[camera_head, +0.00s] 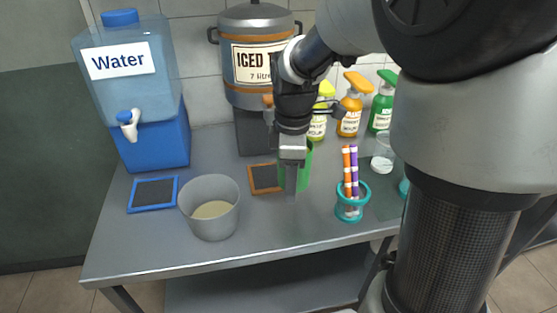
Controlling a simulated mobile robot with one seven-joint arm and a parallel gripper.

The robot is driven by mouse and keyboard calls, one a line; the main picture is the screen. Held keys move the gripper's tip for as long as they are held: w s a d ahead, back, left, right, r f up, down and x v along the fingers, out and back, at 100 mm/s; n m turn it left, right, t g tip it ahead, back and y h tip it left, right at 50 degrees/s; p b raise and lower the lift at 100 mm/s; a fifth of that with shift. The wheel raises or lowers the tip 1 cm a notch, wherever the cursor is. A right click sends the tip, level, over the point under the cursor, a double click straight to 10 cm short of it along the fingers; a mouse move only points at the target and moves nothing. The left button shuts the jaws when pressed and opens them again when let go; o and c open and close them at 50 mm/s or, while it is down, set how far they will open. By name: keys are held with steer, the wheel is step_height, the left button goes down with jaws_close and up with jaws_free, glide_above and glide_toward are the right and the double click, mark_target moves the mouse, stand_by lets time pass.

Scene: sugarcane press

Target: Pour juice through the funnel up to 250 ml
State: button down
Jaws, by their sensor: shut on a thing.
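My gripper (292,190) is over the middle of the metal table, pointing down. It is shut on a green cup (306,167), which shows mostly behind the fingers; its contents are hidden. A grey bucket (207,223) with pale liquid (211,209) in the bottom stands to the left of my gripper. A clear cup (382,161) stands at the right, beside my arm. A teal item (404,187) is mostly covered by my arm, and I cannot tell what it is. I see no clear funnel or 250 ml mark.
A teal holder (349,210) with orange and purple sticks stands right of my gripper. A water dispenser (126,75), an iced tea urn (250,82) and several pump bottles (350,115) line the back. A blue-rimmed mat (153,193) and an orange-rimmed mat (262,178) lie flat.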

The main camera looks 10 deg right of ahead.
steer(key=m, duration=0.1)
steer(key=w+m, duration=0.1)
steer(key=m, duration=0.2)
steer(key=shift+w+d+f, duration=0.1)
steer(key=shift+w+f, duration=0.1)
steer(key=shift+f, duration=0.05)
steer(key=m, duration=0.1)
steer(key=w+m, duration=0.1)
steer(key=m, duration=0.2)
steer(key=shift+w+f, duration=0.15)
steer(key=shift+f, duration=0.1)
steer(key=m, duration=0.2)
steer(key=w+m, duration=0.1)
steer(key=m, duration=0.1)
steer(key=f+m, duration=0.1)
steer(key=shift+w+d+m, duration=0.1)
steer(key=shift+w+m, duration=0.25)
steer(key=shift+m, duration=0.45)
steer(key=shift+d+m, duration=0.1)
steer(key=shift+m, duration=0.2)
